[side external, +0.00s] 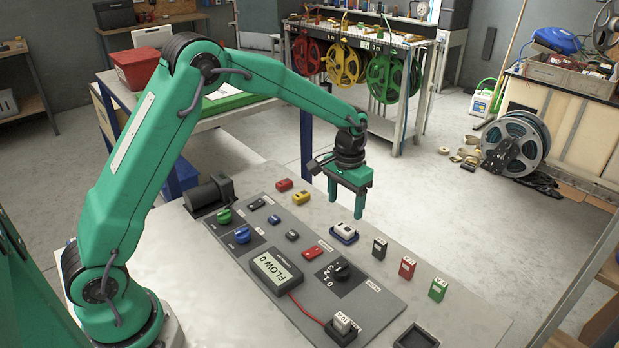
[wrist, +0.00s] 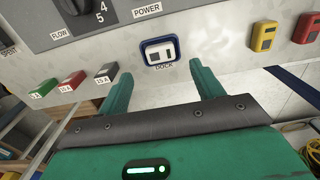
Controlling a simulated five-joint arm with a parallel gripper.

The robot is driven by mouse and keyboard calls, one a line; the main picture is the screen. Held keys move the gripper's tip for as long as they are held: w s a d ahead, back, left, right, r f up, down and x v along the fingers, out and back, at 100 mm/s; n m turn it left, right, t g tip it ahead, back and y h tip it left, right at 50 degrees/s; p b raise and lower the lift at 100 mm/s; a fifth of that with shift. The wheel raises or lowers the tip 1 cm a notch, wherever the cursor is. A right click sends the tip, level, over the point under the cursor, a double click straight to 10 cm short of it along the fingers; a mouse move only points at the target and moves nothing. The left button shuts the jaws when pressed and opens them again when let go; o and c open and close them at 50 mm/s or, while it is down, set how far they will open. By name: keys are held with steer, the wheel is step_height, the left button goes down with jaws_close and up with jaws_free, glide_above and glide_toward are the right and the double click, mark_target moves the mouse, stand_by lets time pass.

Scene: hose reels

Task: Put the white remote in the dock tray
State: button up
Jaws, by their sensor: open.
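The white remote (side external: 345,229) sits in the blue dock tray (side external: 344,239) on the right side of the grey panel. In the wrist view, the white remote (wrist: 160,52) lies within the blue rim of the dock tray (wrist: 143,53), above a label reading DOCK. My gripper (side external: 346,203) points down above the panel, close to the tray in the side view. Its two green fingers are apart with nothing between them. In the wrist view, my gripper (wrist: 154,68) has its fingertips just below the tray, one towards each side. No contact with the remote is visible.
The panel carries a FLOW meter (side external: 277,268), a rotary knob (side external: 341,270) and several coloured blocks. Black, red (side external: 407,267) and green (side external: 438,289) blocks stand right of it. A dark tray (side external: 415,338) lies at the front.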

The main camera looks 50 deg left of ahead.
steer(key=shift+r, duration=2.5)
steer(key=s+a+r+t, duration=0.2)
steer(key=s+r+t, duration=0.1)
steer(key=s+r, duration=0.9)
steer(key=s+a+t, duration=0.1)
steer(key=s+t, duration=0.1)
steer(key=s, duration=1.4)
steer(key=shift+s+f+t, duration=0.3)
steer(key=shift+s+f, duration=0.05)
steer(key=shift+f, duration=0.05)
